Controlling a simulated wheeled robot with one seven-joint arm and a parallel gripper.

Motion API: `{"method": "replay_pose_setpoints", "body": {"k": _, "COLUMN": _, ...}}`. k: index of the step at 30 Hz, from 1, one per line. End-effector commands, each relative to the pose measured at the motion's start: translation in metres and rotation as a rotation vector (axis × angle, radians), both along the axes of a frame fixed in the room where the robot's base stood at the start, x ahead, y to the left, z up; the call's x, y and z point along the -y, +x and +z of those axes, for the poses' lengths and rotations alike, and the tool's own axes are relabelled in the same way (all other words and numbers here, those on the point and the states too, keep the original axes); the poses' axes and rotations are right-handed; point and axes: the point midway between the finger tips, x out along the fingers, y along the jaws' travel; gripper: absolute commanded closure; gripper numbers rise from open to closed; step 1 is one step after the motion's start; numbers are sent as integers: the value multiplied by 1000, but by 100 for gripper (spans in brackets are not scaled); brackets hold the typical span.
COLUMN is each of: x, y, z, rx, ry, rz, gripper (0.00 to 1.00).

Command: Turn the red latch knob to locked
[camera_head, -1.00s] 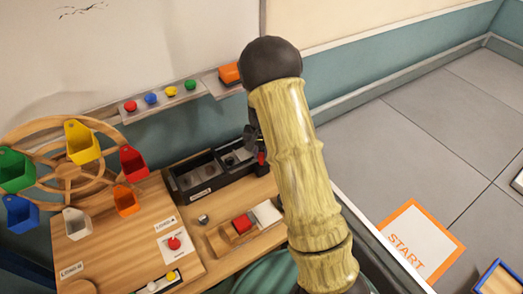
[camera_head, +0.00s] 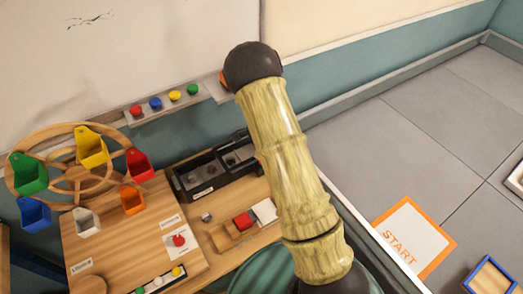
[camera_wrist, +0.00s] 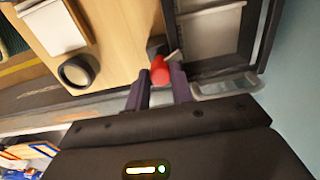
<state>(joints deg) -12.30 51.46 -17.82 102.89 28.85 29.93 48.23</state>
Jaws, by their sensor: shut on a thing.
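The red latch knob (camera_wrist: 160,68) shows in the wrist view at the corner of the black box (camera_wrist: 247,50), beside a grey metal piece. The two dark purple fingers of my gripper (camera_wrist: 161,84) stand on either side of the knob's near end and are shut on it. In the head view my bamboo-patterned arm hides the knob and nearly all of the gripper. The black box (camera_head: 190,194) with compartments shows there, left of the arm. I cannot read how far the knob is turned.
A red button (camera_head: 179,240) stands on a white plate. A wooden wheel (camera_head: 62,160) with coloured buckets is at left. A ledge (camera_head: 150,113) with coloured knobs runs along the wall.

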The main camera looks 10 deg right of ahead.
Motion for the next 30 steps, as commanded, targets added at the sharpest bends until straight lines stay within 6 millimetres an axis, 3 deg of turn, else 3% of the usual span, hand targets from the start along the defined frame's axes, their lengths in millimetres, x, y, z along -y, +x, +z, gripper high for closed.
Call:
{"method": "replay_pose_setpoints", "body": {"k": 20, "x": -1, "y": 1, "z": 0, "rx": 3, "ry": 1, "rz": -79, "gripper": 100}}
{"method": "replay_pose_setpoints", "body": {"k": 21, "x": -1, "y": 1, "z": 0, "rx": 3, "ry": 1, "rz": -79, "gripper": 69}}
{"method": "replay_pose_setpoints", "body": {"k": 23, "x": -1, "y": 1, "z": 0, "rx": 3, "ry": 1, "rz": -79, "gripper": 57}}
{"method": "replay_pose_setpoints", "body": {"k": 30, "x": 0, "y": 0, "z": 0, "rx": 1, "ry": 1, "rz": -79, "gripper": 55}}
